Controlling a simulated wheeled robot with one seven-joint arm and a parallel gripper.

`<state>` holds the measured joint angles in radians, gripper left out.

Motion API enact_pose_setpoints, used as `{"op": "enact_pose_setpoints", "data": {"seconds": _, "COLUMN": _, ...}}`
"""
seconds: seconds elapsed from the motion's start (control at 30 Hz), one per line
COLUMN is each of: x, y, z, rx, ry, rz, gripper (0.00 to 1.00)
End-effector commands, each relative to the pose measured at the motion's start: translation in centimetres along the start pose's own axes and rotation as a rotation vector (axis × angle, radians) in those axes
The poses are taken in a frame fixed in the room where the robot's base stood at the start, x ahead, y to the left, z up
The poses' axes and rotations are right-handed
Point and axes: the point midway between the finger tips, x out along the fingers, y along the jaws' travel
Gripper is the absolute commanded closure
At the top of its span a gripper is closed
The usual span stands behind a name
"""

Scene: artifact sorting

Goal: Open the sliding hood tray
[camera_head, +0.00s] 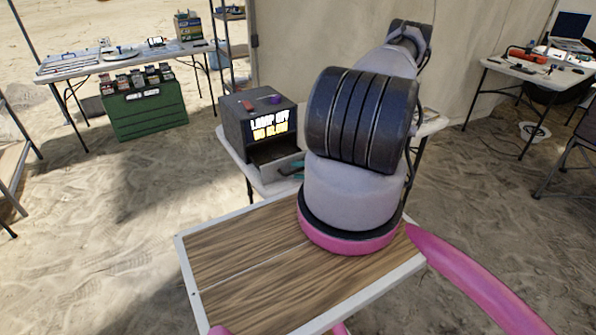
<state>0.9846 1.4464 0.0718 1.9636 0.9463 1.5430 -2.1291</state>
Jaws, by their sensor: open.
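The hood is a dark grey box (240,122) on a small white table behind the wooden-topped table. Its front has a lit panel (270,126) with white and yellow lettering. The sliding tray (277,168) shows below the panel and stands partly out, with its dark inside visible. My gripper (297,169) shows only as small teal finger parts at the right of the tray's front, beside my large arm link. The jaws are open. My arm hides the rest of the gripper, and I cannot tell whether the fingers touch the tray.
A red item (248,106) and a purple item (276,99) lie on top of the hood. A table with tools (75,66) and a green crate (146,111) stand back left. Another table (520,68) stands back right.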

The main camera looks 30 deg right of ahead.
Motion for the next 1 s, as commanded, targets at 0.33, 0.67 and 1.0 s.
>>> {"op": "enact_pose_setpoints", "data": {"seconds": 0.33, "x": -6.9, "y": 0.0, "z": -0.1, "rx": -0.002, "ry": 0.005, "rz": 0.001, "gripper": 0.55}}
{"op": "enact_pose_setpoints", "data": {"seconds": 0.67, "x": -9.7, "y": 0.0, "z": 0.0, "rx": -0.002, "ry": 0.000, "rz": 0.001, "gripper": 0.55}}
{"op": "enact_pose_setpoints", "data": {"seconds": 1.0, "x": -9.7, "y": 0.0, "z": 0.0, "rx": -0.001, "ry": 0.000, "rz": 0.001, "gripper": 0.55}}
